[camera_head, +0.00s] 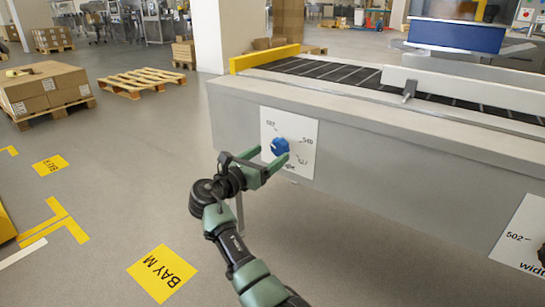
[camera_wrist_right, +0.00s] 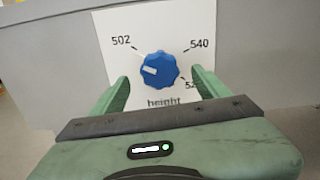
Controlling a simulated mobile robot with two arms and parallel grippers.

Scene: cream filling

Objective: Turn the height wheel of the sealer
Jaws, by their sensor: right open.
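The height wheel is a blue knob (camera_head: 279,146) on a white dial plate (camera_head: 306,135) on the side of the grey sealer (camera_head: 370,160). The plate reads 502 at upper left, 540 at upper right, a partly hidden number at lower right, and "height" below. My right gripper (camera_head: 268,159) is open in front of the knob. In the wrist view its green fingers (camera_wrist_right: 160,88) stand on either side of the knob, a little below it. My left gripper is out of view.
A second plate labelled "width" (camera_head: 523,235) is at the right on the same side. A conveyor belt (camera_head: 335,74) with a yellow rail (camera_head: 264,58) runs on top. A pallet (camera_head: 141,81) and boxes (camera_head: 45,88) stand at left; the floor between is clear.

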